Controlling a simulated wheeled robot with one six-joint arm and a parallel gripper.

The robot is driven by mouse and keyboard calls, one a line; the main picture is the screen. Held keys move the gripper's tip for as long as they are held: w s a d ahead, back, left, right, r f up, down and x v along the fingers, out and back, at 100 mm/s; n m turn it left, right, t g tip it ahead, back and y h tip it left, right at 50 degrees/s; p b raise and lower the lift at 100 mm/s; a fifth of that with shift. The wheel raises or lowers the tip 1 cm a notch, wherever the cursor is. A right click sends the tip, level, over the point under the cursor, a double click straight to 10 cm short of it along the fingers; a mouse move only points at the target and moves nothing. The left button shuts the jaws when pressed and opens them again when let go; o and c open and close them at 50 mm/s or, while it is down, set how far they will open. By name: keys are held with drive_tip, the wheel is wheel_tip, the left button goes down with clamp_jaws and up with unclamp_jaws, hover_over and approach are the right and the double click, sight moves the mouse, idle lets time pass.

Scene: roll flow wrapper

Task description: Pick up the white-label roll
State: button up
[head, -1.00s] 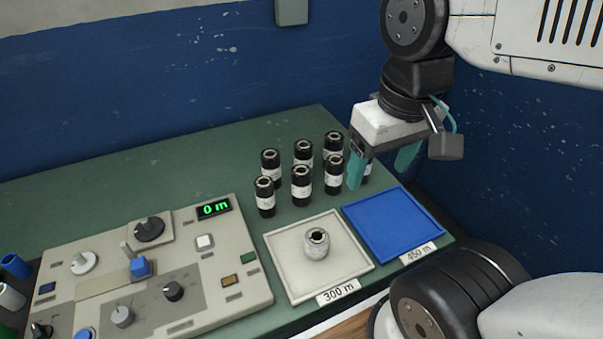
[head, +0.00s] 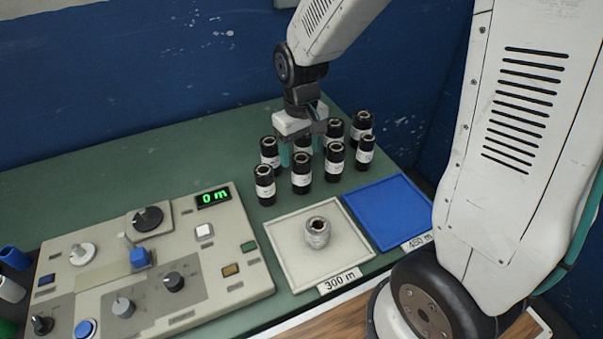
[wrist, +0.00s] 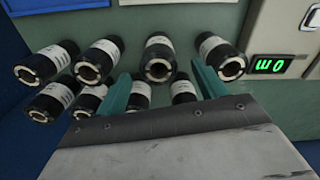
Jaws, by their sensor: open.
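Several black rolls with white labels stand upright in two rows on the green table, among them a front-row roll (head: 301,174) and the back-left roll (head: 270,153). My gripper (head: 301,152) is open and lowered over the back row, pointing down, with its teal fingers apart. Its fingers and body hide much of one back-row roll. In the wrist view, my gripper (wrist: 160,76) has a roll (wrist: 158,60) showing between its fingertips. More rolls show lower down, partly covered by the gripper body. I cannot tell whether a finger touches any roll.
A pale tray (head: 283,265) marked 300 m holds one greyish roll (head: 317,232). An empty blue tray (head: 385,213) marked 450 m lies to its right. A control panel (head: 200,265) with knobs and a display reading 0 m is at left. A blue wall stands behind.

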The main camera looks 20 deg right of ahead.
sight(302, 170)
wheel_tip(302, 170, down, 7)
drive_tip(key=shift+d+f, duration=0.1)
drive_tip(key=c, duration=1.1)
